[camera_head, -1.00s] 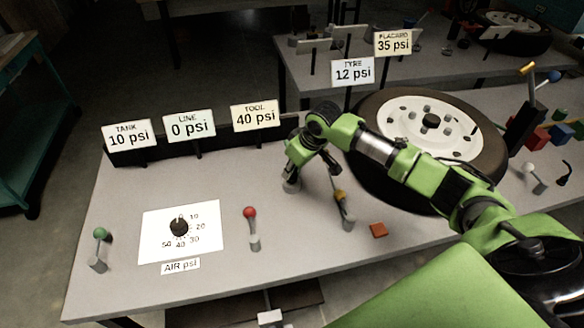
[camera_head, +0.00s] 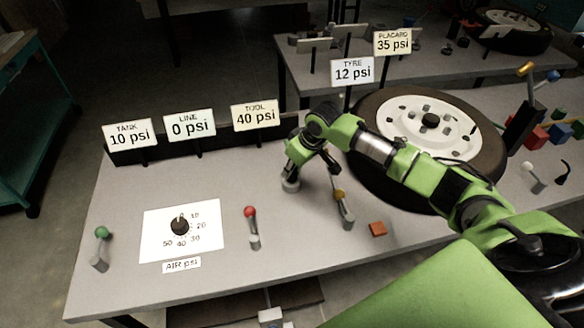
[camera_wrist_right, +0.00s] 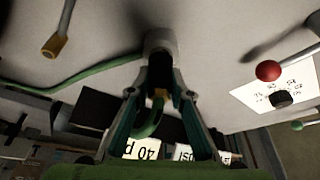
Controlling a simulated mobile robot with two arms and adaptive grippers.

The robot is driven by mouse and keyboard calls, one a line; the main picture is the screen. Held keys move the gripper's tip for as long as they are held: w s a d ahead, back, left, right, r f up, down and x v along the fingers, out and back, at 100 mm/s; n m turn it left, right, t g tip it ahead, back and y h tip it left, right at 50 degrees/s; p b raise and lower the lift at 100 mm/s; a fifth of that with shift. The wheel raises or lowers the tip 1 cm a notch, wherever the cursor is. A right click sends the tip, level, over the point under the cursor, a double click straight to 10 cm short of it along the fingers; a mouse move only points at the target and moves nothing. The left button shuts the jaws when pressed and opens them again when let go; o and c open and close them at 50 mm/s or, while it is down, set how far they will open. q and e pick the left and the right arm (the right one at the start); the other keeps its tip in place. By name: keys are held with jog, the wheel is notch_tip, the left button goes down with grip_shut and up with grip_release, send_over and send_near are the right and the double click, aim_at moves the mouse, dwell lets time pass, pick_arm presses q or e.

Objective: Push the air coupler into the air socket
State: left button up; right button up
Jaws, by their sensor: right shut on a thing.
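My right gripper (camera_head: 292,175) reaches down over the bench near its back edge. In the right wrist view the gripper (camera_wrist_right: 160,92) is shut on the air coupler (camera_wrist_right: 159,78), a dark piece with a brassy part and a green hose (camera_wrist_right: 147,120) behind it. The coupler's front end is at the mouth of the grey air socket (camera_wrist_right: 160,41), in line with it. The fingers and shadow hide how deep it sits. In the head view the socket (camera_head: 290,186) shows as a grey cylinder under the gripper. My left gripper is not in view.
A yellow-tipped lever (camera_head: 342,203) and an orange block (camera_head: 377,229) stand right of the gripper. A red-knobbed lever (camera_head: 252,226) and the dial panel (camera_head: 151,236) are left. The wheel (camera_head: 466,165) lies close on the right. Signs read TANK 10, LINE 0, TOOL 40 psi.

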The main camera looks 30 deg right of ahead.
jog(key=shift+p, duration=0.35)
dwell(0.7)
jog(key=shift+p, duration=0.3)
jog(key=shift+f, duration=0.55)
dwell(0.4)
jog(key=o, duration=1.1)
jog(key=v, duration=1.2)
